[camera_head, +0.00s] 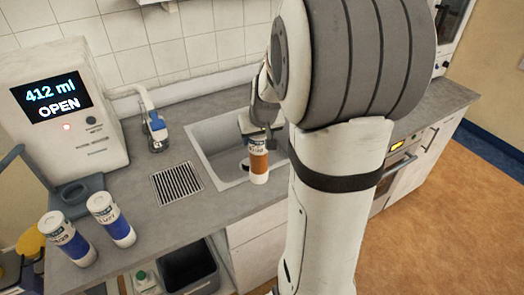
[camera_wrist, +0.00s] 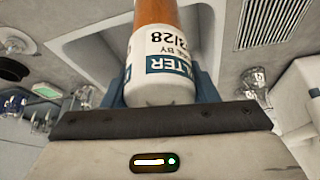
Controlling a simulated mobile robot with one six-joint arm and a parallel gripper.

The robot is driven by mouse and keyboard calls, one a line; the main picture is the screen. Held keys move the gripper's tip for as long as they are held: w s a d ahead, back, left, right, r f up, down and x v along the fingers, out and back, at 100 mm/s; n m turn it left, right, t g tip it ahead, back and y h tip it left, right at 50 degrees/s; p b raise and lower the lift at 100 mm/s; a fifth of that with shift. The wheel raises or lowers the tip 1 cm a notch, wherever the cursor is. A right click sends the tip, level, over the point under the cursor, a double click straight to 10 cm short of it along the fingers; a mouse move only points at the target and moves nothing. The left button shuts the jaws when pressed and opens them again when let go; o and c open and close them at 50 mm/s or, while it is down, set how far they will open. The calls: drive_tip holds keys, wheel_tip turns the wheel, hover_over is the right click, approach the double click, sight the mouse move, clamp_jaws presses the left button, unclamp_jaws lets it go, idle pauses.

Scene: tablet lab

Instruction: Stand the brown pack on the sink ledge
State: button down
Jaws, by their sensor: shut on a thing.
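The brown pack (camera_head: 258,161) is a white cylinder with a brown-orange band and a printed label. My gripper (camera_head: 256,128) is shut on it near its top and holds it upright at the front side of the sink (camera_head: 206,146). In the wrist view the pack (camera_wrist: 163,55) sits between the blue fingers of my gripper (camera_wrist: 160,90). I cannot tell whether its base touches the ledge or hangs above it. My arm hides the right part of the sink and ledge.
Two white packs with blue bands (camera_head: 110,219) (camera_head: 68,240) stand on the counter at left, by a dispenser (camera_head: 70,105) reading "412 ml OPEN". A drain grille (camera_head: 176,182) lies left of the sink. An open bin (camera_head: 188,266) is below.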

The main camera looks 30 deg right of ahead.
sight(261, 137)
drive_tip(key=shift+f, duration=2.45)
drive_tip(key=c, duration=0.6)
unclamp_jaws()
drive_tip(key=shift+o, duration=0.2)
drive_tip(key=shift+r+p, duration=0.2)
drive_tip(key=shift+p, duration=0.15)
drive_tip(key=b+v, duration=0.2)
drive_tip(key=v, duration=0.9)
drive_tip(key=shift+s+r, duration=0.15)
drive_tip(key=shift+r, duration=0.05)
drive_tip(key=s+a+f+n+g, duration=0.1)
drive_tip(key=s+a, duration=1.2)
drive_tip(key=s, duration=0.3)
drive_tip(key=shift+a+n+y, duration=0.2)
drive_tip(key=shift+n+y, duration=0.2)
